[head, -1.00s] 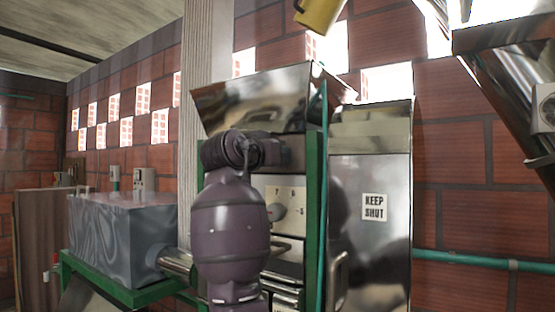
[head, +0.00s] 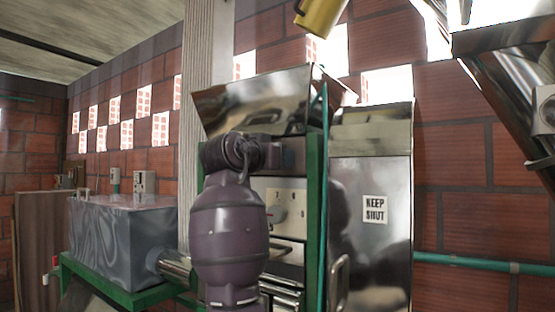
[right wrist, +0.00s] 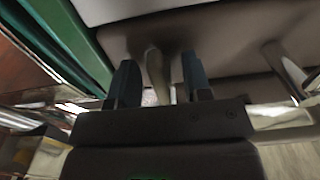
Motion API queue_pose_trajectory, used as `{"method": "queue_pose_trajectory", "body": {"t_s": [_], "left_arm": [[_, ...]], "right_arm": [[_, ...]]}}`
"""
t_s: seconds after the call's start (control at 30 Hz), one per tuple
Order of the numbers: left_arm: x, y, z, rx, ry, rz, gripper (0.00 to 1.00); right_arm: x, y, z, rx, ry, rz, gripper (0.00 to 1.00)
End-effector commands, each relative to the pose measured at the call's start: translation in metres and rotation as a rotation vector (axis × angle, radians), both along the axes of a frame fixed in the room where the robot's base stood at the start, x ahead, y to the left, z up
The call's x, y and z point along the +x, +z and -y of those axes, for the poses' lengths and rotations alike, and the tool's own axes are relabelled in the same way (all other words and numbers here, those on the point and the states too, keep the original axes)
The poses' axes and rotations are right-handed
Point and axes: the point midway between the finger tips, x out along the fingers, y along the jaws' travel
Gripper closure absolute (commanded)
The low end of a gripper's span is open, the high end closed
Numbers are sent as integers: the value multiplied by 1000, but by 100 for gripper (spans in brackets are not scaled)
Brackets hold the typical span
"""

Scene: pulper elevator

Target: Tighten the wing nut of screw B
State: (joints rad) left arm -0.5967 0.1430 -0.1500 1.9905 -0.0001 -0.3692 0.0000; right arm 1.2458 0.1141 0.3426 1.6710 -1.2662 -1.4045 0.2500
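In the head view, my arm's dark purple links stand in front of the pulper, a metal hopper (head: 262,100) over a pale panel (head: 290,197) in a green frame (head: 315,200). In the right wrist view, the two dark fingers of my right gripper (right wrist: 160,85) are apart. A blurred, narrow tan-grey upright piece (right wrist: 156,72) shows between them, with gaps on both sides. I cannot tell whether it is the wing nut of screw B. No screw or wing nut can be made out in the head view. My left gripper is in neither view.
A pale knob (head: 277,212) with numbers around it sits on the panel. A metal cabinet (head: 368,235) marked "KEEP SHUT" stands to the right. A grey motor box (head: 120,235) is at the left. In the right wrist view, a metal bar handle (right wrist: 285,72) is at the right.

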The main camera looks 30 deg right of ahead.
Motion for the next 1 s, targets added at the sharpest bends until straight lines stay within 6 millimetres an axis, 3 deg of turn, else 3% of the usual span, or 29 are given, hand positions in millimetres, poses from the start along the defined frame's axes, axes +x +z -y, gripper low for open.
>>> {"method": "queue_pose_trajectory", "body": {"t_s": [0.27, 0.7, 1.0], "left_arm": [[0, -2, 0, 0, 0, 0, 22], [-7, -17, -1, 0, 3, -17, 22], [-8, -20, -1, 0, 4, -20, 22]], "right_arm": [[-3, 0, -8, 0, 2, 0, 55], [-31, -1, -76, -1, 2, 1, 55], [-41, 0, -99, 0, 1, 0, 55]]}}
